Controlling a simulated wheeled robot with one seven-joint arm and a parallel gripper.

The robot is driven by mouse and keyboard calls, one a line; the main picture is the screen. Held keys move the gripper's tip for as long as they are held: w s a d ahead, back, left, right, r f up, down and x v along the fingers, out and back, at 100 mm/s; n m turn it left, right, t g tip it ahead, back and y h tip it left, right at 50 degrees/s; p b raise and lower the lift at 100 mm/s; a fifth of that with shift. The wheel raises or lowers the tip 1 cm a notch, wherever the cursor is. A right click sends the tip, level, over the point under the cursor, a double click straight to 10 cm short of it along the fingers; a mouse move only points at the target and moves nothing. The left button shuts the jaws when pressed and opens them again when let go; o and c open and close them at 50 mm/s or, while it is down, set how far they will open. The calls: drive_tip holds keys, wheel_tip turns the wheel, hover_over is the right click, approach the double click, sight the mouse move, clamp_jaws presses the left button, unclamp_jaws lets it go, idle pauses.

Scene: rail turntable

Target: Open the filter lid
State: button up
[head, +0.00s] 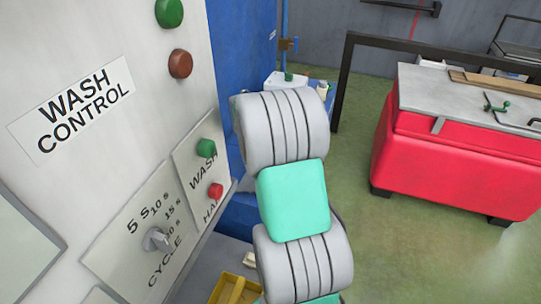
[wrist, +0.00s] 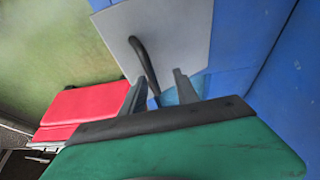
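In the wrist view a flat grey panel (wrist: 185,30), which looks like the filter lid, lies against a blue surface. A dark bent bar handle (wrist: 141,55) stands out from it. My gripper (wrist: 158,76) is open, with a gap between its two grey fingers. The near end of the handle shows between the fingers, closer to the left one. I cannot tell whether either finger touches it. Part of a lighter blue round thing shows behind the fingers. In the head view my arm covers the middle, and neither gripper nor lid can be made out.
A wash control panel (head: 85,105) with buttons and a knob stands close on the left. A blue cabinet (head: 234,60) is behind my arm. A red workbench (head: 425,150) with a grey top is at right. A yellow bin (head: 234,290) sits low. Green floor between is clear.

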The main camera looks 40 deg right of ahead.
drive_tip(key=shift+w+r, duration=0.1)
drive_tip(key=b+v, duration=0.1)
drive_tip(key=v, duration=0.6)
drive_tip(key=shift+a+r, duration=0.15)
drive_tip(key=shift+r, duration=0.15)
